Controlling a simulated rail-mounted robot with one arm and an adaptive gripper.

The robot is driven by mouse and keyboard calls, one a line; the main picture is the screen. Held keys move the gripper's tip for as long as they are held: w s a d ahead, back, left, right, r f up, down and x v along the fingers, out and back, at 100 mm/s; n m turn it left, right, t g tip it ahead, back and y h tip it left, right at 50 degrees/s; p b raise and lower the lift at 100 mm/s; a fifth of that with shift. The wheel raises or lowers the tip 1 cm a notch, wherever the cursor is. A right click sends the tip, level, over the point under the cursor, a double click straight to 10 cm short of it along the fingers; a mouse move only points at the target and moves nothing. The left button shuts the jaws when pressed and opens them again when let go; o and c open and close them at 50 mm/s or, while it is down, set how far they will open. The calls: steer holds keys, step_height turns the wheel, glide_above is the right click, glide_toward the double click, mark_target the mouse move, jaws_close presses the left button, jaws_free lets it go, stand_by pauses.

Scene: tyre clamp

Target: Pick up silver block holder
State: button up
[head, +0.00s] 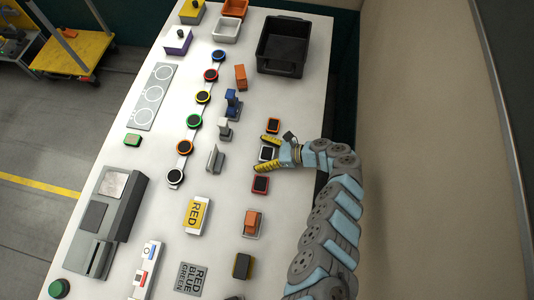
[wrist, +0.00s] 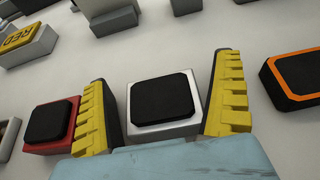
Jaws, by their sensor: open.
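The silver block holder (head: 267,154) is a small, low silver-white block with a black square top. It lies on the white table near its right edge, between a red-rimmed one and an orange-rimmed one. My gripper (head: 265,153) is open, with its yellow fingers on either side of the silver holder. In the wrist view the silver holder (wrist: 163,104) sits between the two yellow fingers of my gripper (wrist: 164,90), with a narrow gap at the left finger. Whether the right finger touches it I cannot tell. The holder's near edge is partly hidden by my gripper's pale blue body.
The red-rimmed holder (wrist: 50,122) is close beside the left finger. The orange-rimmed holder (wrist: 293,77) is farther off to the right. A grey stand (head: 215,158) and a RED-labelled block (head: 196,215) are on the table (head: 290,100). A black bin (head: 283,45) stands at the back.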

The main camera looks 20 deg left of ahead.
mark_target(262, 153)
steer(key=c, duration=1.3)
steer(key=shift+c, duration=0.2)
step_height(262, 153, up, 3)
steer(key=shift+d+r+p, duration=0.1)
steer(key=shift+r+p, duration=0.1)
steer(key=shift+p, duration=0.9)
steer(key=shift+s+r+p, duration=0.1)
steer(key=shift+r+p, duration=0.25)
steer(key=s+r+p, duration=0.1)
steer(key=s+d+r+p, duration=0.1)
steer(key=s+r, duration=0.1)
steer(key=shift+s+r+p, duration=0.15)
steer(key=shift+r+p, duration=0.1)
steer(key=shift+p, duration=0.1)
steer(key=shift+s+d+r+p, duration=0.4)
steer(key=shift+s+r+p, duration=0.45)
steer(key=shift+s, duration=0.8)
steer(key=shift+s+d+r+p, duration=0.55)
steer(key=shift+s+r, duration=0.4)
steer(key=shift+s, duration=0.65)
steer(key=shift+s+d+r+p, duration=0.3)
steer(key=shift+s+r+p, duration=0.6)
steer(key=shift+s, duration=0.75)
